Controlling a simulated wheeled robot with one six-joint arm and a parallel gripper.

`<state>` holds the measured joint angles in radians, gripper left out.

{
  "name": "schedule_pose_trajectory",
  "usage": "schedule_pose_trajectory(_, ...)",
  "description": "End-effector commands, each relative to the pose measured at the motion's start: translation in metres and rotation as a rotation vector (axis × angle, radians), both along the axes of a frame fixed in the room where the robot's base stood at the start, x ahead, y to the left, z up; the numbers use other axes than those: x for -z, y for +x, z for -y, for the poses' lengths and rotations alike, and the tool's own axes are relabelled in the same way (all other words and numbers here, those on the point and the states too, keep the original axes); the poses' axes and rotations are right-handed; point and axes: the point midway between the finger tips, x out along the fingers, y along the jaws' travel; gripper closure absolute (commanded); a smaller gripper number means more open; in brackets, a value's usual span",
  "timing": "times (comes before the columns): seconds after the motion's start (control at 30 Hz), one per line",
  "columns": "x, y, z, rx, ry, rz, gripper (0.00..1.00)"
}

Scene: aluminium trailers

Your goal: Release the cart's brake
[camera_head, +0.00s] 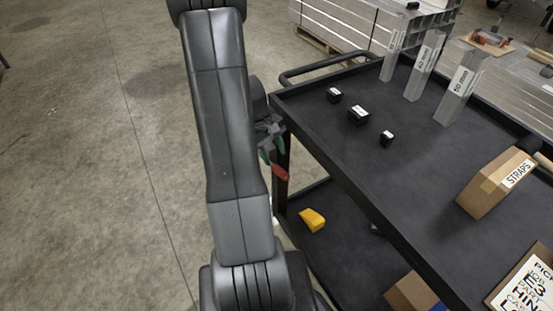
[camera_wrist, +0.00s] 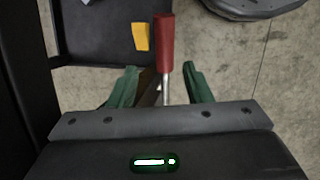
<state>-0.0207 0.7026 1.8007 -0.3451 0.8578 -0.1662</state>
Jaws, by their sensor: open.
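The cart (camera_head: 405,190) is black with an upper deck and a lower shelf. Its brake lever, with a red grip (camera_head: 280,173), is by the near-left corner post. In the wrist view the red grip (camera_wrist: 163,45) tops a thin silver rod. My gripper (camera_head: 268,150) is at the lever, partly hidden behind my arm. In the wrist view my gripper (camera_wrist: 161,82) is open, its green fingers either side of the silver rod with gaps. The red grip extends beyond the fingertips. I cannot tell whether either finger touches the rod.
A yellow wedge-like piece (camera_head: 312,220) lies on the lower shelf. Small black blocks (camera_head: 358,115), upright metal tubes (camera_head: 458,95) and a straps box (camera_head: 497,183) stand on the upper deck. The cart's push handle (camera_head: 325,66) is at the far end. The floor at left is clear.

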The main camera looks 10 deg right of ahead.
Motion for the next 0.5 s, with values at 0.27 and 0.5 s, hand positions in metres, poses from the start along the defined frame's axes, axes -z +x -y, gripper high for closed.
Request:
schedule_pose_trajectory(0.27, -0.063, 0.012, -0.017, 0.0, 0.001, 0.005, 0.55)
schedule_pose_trajectory(0.5, -0.089, 0.017, -0.024, -0.001, 0.0, 0.002, 0.55)
